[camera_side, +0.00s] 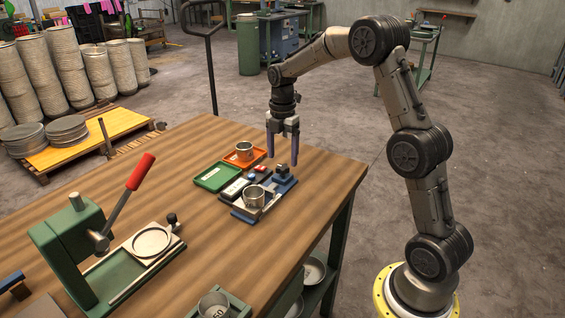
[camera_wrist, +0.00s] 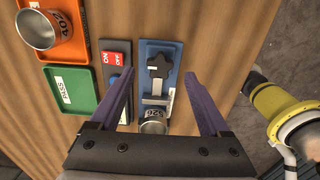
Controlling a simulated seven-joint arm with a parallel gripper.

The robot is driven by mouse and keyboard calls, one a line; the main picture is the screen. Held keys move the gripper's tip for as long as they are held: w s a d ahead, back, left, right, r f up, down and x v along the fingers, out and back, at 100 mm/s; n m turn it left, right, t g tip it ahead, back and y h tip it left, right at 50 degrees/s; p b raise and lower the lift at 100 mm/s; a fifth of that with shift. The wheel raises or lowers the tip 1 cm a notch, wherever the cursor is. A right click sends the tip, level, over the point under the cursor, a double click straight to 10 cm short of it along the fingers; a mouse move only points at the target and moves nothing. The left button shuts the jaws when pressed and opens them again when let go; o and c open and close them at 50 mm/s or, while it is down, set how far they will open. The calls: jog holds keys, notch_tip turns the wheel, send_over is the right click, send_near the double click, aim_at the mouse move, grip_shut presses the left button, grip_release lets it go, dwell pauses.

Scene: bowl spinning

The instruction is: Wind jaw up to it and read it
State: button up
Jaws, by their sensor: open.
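A blue measuring fixture (camera_side: 270,197) lies on the wooden bench. It has a black star-shaped knob (camera_wrist: 158,66) at one end and a pale metal jaw piece (camera_wrist: 156,100) between the knob and a small metal cup (camera_side: 254,196). The cup also shows in the wrist view (camera_wrist: 153,123), with a number on its side, partly hidden by my gripper body. I cannot tell whether the jaw touches the cup. A dark unit with ON and OFF buttons (camera_wrist: 114,60) lies beside the fixture; its readout is not legible. My gripper (camera_side: 282,161) is open and empty above the knob end, fingers pointing down.
An orange tray (camera_side: 258,160) holds another metal cup (camera_side: 244,150), marked 402. A green tray (camera_side: 217,177) labelled PASS looks empty. A green press with a red-handled lever (camera_side: 140,172) stands at the left. The bench's right edge (camera_side: 350,185) is close to the fixture.

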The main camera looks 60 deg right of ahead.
aim_at(283, 166)
jog(key=shift+f, duration=1.55)
grip_shut()
